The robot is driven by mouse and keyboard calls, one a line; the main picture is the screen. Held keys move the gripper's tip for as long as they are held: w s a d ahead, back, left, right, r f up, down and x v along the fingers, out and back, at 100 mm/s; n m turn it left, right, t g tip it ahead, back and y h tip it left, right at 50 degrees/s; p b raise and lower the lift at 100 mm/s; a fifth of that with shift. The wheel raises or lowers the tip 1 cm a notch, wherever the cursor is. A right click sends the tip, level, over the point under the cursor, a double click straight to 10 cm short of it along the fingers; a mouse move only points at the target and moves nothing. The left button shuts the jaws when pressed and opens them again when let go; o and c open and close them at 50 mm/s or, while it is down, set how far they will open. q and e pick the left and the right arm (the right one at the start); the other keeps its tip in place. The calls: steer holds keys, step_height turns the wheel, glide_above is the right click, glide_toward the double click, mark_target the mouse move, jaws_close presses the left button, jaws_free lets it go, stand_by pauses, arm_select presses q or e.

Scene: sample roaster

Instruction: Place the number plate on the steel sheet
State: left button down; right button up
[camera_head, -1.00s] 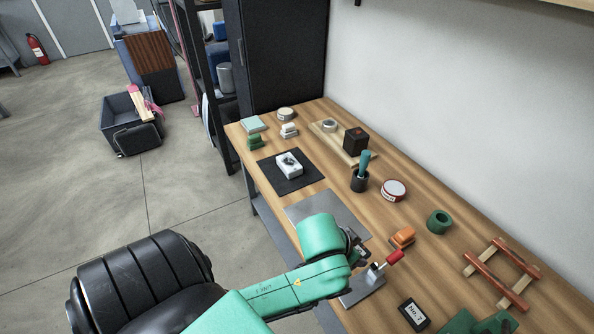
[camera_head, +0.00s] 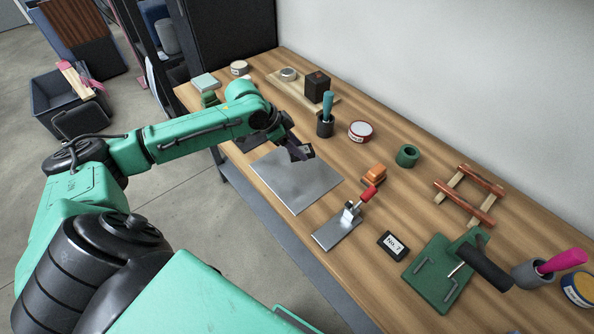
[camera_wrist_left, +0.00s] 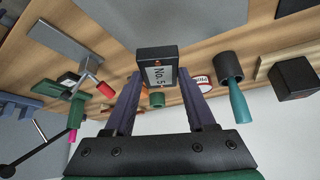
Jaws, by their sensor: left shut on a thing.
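My left gripper (camera_head: 298,150) is shut on a small black-framed number plate (camera_wrist_left: 157,72). Its white face reads "No. 5" in the left wrist view. I cannot tell the height of the plate above the sheet. My right gripper is not in view.
A clamp with a red handle (camera_head: 369,193) stands close to the sheet's right. An orange block (camera_head: 374,174), a red-white tin (camera_head: 360,131) and a dark cup (camera_head: 325,125) holding a teal-handled tool are behind. My left arm covers part of the bench's left.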

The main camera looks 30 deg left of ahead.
arm_select(q)
step_height(320, 180, down, 10)
steer(key=shift+f, duration=0.15)
steer(key=shift+c, duration=1.1)
jaws_free()
steer(key=shift+s+a+r, duration=0.1)
steer(key=shift+r, duration=0.2)
steer(key=v, duration=1.1)
steer(key=shift+r+p, duration=0.2)
steer(key=shift+p, duration=0.25)
